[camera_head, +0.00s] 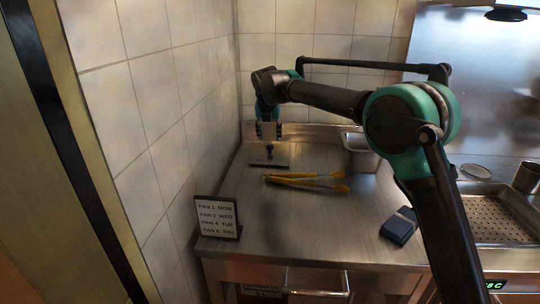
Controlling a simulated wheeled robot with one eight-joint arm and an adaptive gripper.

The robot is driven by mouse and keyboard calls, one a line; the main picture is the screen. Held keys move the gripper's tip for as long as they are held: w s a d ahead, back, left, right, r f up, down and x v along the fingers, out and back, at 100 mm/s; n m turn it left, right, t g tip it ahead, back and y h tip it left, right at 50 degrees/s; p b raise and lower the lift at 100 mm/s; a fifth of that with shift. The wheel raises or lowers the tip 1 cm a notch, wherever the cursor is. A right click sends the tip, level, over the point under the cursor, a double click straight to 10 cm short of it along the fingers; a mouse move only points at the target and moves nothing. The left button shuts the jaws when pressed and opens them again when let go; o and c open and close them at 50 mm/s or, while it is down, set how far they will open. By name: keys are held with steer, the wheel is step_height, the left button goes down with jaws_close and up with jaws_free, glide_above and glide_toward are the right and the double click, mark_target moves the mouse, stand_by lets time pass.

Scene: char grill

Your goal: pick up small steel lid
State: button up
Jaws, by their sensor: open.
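The small steel lid (269,163) looks like a flat steel plate with a dark knob on top. It lies on the steel counter (300,215) near the back left. My gripper (268,131) points down above the lid and its knob, with its fingers apart and nothing visible between them. The gap between the fingertips and the knob is small in the picture, and its exact height is hard to tell.
Yellow-handled tongs (300,180) lie in front of the lid. A steel pan (360,158) stands to the right. A menu sign (217,217) stands front left, and a dark blue folded item (399,226) lies right. The tiled wall (200,110) is close on the left.

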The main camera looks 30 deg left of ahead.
mark_target(270, 146)
steer(key=shift+x, duration=2.7)
steer(key=shift+s+d, duration=0.1)
steer(key=shift+d, duration=0.05)
jaws_close()
